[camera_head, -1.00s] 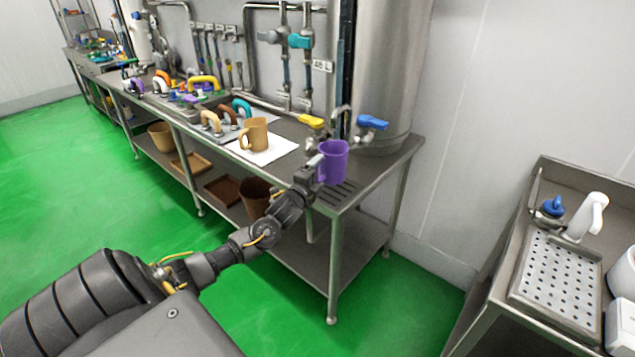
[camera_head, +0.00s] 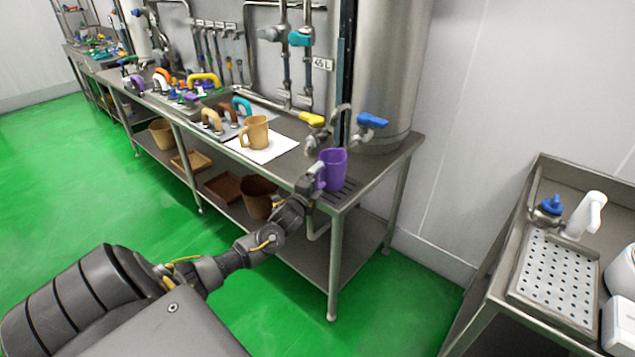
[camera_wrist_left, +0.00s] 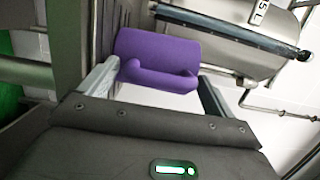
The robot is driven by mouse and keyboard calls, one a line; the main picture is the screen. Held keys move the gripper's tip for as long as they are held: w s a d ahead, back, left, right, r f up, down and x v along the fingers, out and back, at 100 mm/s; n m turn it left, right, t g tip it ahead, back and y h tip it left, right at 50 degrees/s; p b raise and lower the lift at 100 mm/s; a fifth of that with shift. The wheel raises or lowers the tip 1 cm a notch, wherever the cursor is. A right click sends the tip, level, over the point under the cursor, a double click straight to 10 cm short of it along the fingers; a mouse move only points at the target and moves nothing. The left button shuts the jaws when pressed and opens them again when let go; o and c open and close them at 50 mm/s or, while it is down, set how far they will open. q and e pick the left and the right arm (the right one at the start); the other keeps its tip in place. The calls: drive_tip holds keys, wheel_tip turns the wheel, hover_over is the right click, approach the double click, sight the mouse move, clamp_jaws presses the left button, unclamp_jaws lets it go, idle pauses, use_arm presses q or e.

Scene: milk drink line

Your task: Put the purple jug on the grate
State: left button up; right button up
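The purple jug (camera_head: 334,165) is upright over the slotted grate (camera_head: 347,193) at the near right corner of the long steel table. My left gripper (camera_head: 312,180) is at the jug's left side. In the left wrist view my left gripper (camera_wrist_left: 158,76) has one finger at each end of the jug's handle (camera_wrist_left: 160,79). Its fingers seem to bear on the handle from below and above. The jug's bottom is close to the slots (camera_wrist_left: 96,30); I cannot tell whether it touches them. My right gripper is out of view.
A tan mug (camera_head: 256,132) stands on a white sheet (camera_head: 275,148) to the left. A tap with a yellow handle (camera_head: 312,119) and one with a blue handle (camera_head: 372,121) stand behind the jug. A steel tank (camera_head: 390,75) rises behind them.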

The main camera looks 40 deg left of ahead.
use_arm(q)
drive_tip(key=shift+r, duration=0.15)
drive_tip(key=b+v, duration=0.1)
drive_tip(key=v, duration=1.1)
drive_tip(key=s+f+n+g, duration=0.2)
drive_tip(key=s+f+g, duration=0.1)
drive_tip(key=f, duration=1)
drive_tip(key=s+f+n+g, duration=0.2)
drive_tip(key=s+f+g, duration=0.15)
drive_tip(key=f, duration=0.85)
drive_tip(key=s+d+f+n+g+h, duration=0.1)
drive_tip(key=s+d+f+n, duration=0.1)
drive_tip(key=s+f, duration=0.45)
drive_tip(key=s+d+f+n+g, duration=0.15)
drive_tip(key=s+f, duration=0.25)
drive_tip(key=f, duration=0.5)
drive_tip(key=s+d+f+n+g+h, duration=0.1)
drive_tip(key=s+d+f+g, duration=0.1)
drive_tip(key=s+d+f, duration=0.3)
drive_tip(key=s+d+f+n+g+h, duration=0.1)
drive_tip(key=s+d+f, duration=0.4)
drive_tip(key=s, duration=0.9)
drive_tip(key=s+d+f+n+g+h, duration=0.1)
drive_tip(key=s+d+f+n+g, duration=0.2)
drive_tip(key=s+d, duration=0.5)
wheel_tip(320, 180, down, 3)
drive_tip(key=shift+s+d+r+g+h, duration=0.2)
drive_tip(key=shift+s+d+g+h, duration=0.15)
drive_tip(key=shift+s+g, duration=0.4)
